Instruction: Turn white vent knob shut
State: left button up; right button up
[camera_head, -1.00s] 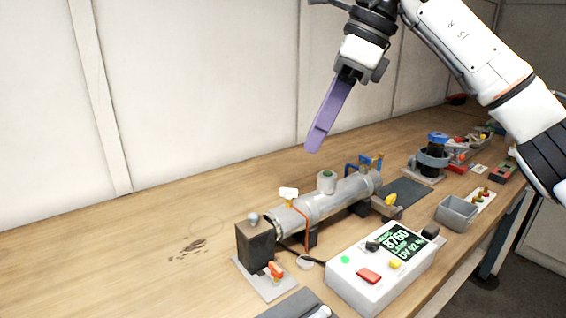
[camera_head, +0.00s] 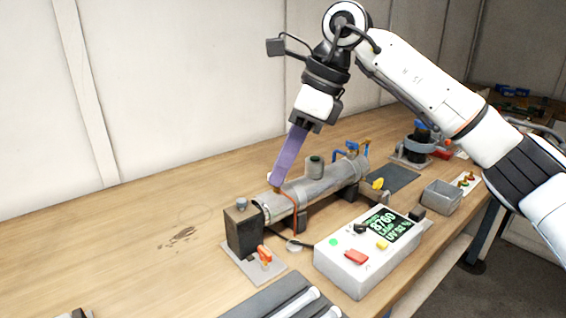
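The metal reactor tube (camera_head: 325,184) lies along the bench on dark supports. The white vent knob on its near end is hidden behind my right gripper's fingertips; only a bit of its brass stem (camera_head: 276,190) shows below them. My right gripper (camera_head: 276,180), with long purple fingers, points down at the knob from above. I see the fingers edge-on, so I cannot tell whether they are open or shut on the knob. My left gripper is not clearly in view.
The white control box (camera_head: 345,272) with a green-lit display stands in front of the tube. A dark block (camera_head: 243,236) and an orange-red lever (camera_head: 264,254) are at its near end. A grey bin (camera_head: 441,197) stands right. The bench at left is mostly clear.

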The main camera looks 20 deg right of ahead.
grip_shut()
pick_arm(q)
jog(key=shift+s+f, duration=0.15)
jog(key=shift+f, duration=0.05)
jog(key=shift+s+f, duration=0.1)
jog(key=shift+s, duration=0.05)
pick_arm(e)
jog(key=shift+m, duration=0.3)
jog(key=m, duration=0.1)
jog(key=m+t, duration=0.1)
jog(key=shift+s+a+m+h, duration=0.1)
jog(key=shift+s+m+h, duration=0.05)
jog(key=shift+m+h, duration=0.15)
jog(key=shift+a+m+t+h+b, duration=0.1)
jog(key=shift+m+t+h+b, duration=0.35)
jog(key=shift+m, duration=0.75)
pick_arm(q)
jog(key=shift+f, duration=0.5)
pick_arm(e)
jog(key=shift+s+a+m+t+h, duration=0.15)
jog(key=shift+m+h, duration=0.1)
jog(key=shift+m, duration=0.45)
jog(key=shift+m+t+h, duration=0.1)
jog(key=shift+m+h, duration=0.1)
jog(key=shift+m, duration=0.5)
